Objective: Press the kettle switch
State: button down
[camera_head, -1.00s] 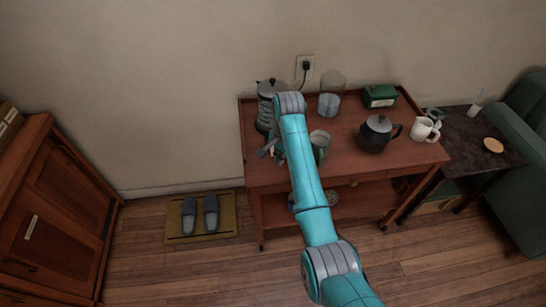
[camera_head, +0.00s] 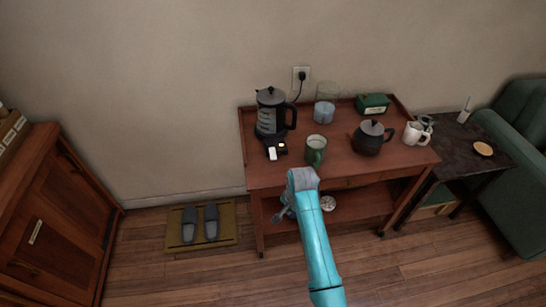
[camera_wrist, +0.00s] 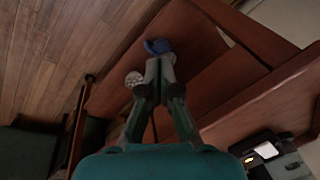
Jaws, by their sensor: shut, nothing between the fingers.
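A white switch (camera_head: 272,154) sticks out at the front of the base, beside a small amber glowing spot (camera_head: 281,145). In the wrist view part of the dark base (camera_wrist: 290,165) shows at lower right, with the pale switch (camera_wrist: 266,150) on it. My gripper (camera_head: 281,214) is in front of the table's front edge, below and apart from the kettle. Its fingers (camera_wrist: 158,68) are together with nothing between them.
A green mug (camera_head: 315,150) stands right of the kettle. A bowl (camera_head: 327,203) is on the lower shelf.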

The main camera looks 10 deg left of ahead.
jog(key=s+d+f+t, duration=0.1)
jog(key=s+d+f, duration=0.2)
jog(key=s+f, duration=0.2)
dwell(0.7)
jog(key=s+d+f+n+t, duration=0.1)
jog(key=s+d+f+t, duration=0.35)
jog(key=s, duration=0.75)
jog(key=s+d+r+n+t, duration=0.1)
jog(key=s+d, duration=0.3)
jog(key=s, duration=0.3)
jog(key=s+d+r+n+t, duration=0.1)
jog(key=s+d+r, duration=0.1)
jog(key=s+d, duration=0.35)
jog(key=s+d+r+n+t, duration=0.1)
jog(key=s+r+t, duration=0.1)
jog(key=s+r, duration=0.8)
jog(key=s+d+r+n+t+h, duration=0.1)
jog(key=s+r+t, duration=0.2)
jog(key=s+r, duration=0.7)
notch_tip(320, 180, up, 6)
jog(key=shift+s+f+n, duration=0.15)
jog(key=shift+s+n, duration=0.05)
jog(key=shift+n, duration=0.1)
